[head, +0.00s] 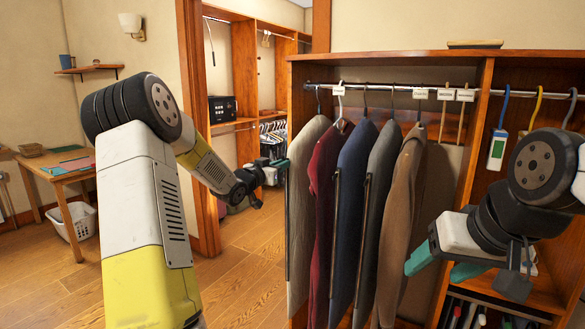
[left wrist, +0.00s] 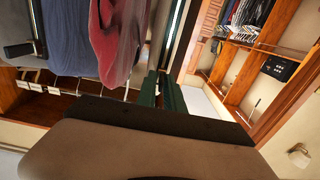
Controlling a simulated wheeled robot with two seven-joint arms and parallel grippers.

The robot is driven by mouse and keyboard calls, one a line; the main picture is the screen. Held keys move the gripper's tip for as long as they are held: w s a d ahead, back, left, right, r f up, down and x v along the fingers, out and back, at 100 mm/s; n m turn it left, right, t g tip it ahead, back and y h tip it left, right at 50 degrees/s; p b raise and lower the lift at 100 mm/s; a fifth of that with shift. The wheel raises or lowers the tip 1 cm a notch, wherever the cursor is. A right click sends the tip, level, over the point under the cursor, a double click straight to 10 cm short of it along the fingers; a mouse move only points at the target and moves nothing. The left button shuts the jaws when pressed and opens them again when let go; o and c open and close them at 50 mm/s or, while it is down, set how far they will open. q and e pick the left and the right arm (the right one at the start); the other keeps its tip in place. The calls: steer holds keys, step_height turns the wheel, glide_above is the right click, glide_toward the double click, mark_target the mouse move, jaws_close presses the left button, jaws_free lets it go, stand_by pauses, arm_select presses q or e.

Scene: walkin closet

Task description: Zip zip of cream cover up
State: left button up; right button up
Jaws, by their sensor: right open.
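The cream cover (head: 305,190) hangs at the left end of the rail in the head view. A thin upright zip strip (head: 287,235) runs down its left front edge. My left gripper (head: 284,165) is beside that edge, near the strip's upper end. Its green fingers (left wrist: 160,92) show close together in the left wrist view. I cannot tell whether they are shut or hold the zip pull. My right gripper (head: 440,264) is open and empty, with its green fingers apart, to the right of the brown cover.
Red (head: 325,180), blue (head: 352,170), grey (head: 380,180) and brown (head: 402,205) covers hang close to the right of the cream one. The wooden wardrobe (head: 390,58) encloses them. A doorway stands behind my left gripper. A table (head: 60,170) is far left.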

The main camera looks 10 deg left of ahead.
arm_select(q)
steer(key=shift+o, duration=1)
steer(key=shift+r, duration=0.15)
steer(key=shift+s, duration=0.15)
steer(key=v, duration=0.7)
steer(key=shift+s, duration=0.25)
